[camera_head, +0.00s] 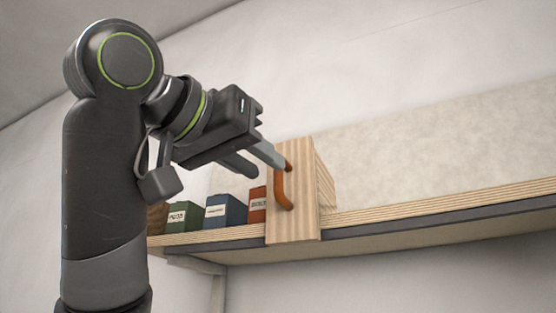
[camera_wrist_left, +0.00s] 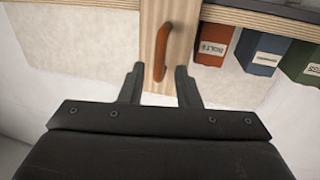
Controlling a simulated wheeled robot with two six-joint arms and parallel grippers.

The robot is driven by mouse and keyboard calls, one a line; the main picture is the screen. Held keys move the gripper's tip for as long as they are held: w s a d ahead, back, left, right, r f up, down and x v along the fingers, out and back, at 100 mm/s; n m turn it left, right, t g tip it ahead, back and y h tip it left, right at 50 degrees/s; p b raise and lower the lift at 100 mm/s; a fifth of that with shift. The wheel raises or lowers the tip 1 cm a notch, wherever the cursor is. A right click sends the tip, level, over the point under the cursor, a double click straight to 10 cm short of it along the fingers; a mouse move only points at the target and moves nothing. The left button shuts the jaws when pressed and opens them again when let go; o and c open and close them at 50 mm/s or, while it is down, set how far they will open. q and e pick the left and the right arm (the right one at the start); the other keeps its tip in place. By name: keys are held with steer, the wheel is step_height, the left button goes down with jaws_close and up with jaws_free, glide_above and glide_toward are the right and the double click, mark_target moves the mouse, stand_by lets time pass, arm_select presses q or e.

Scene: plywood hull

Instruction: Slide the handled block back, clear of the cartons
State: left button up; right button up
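The handled block (camera_head: 305,222) is a pale wooden block at the shelf's front edge, with an orange-brown handle (camera_head: 280,190) on its face. Three cartons stand to its left: red (camera_head: 257,205), blue (camera_head: 226,211) and green (camera_head: 184,216). The red one is closest, partly hidden by the block in the head view. My left gripper (camera_head: 260,164) is open in front of the block. In the left wrist view its fingers (camera_wrist_left: 160,72) are spread on either side of the lower handle (camera_wrist_left: 163,50), not closed on it. Contact is unclear. My right gripper is out of view.
The plywood shelf (camera_head: 430,216) has a dark front edge and runs to the right of the block, where it is bare. A brown object (camera_head: 157,217) stands at its left end, partly hidden by my arm. A pale wall panel rises behind.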

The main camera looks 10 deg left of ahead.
mark_target(275, 174)
arm_select(q)
steer(key=p+x, duration=0.1)
steer(key=x, duration=0.4)
jaws_close()
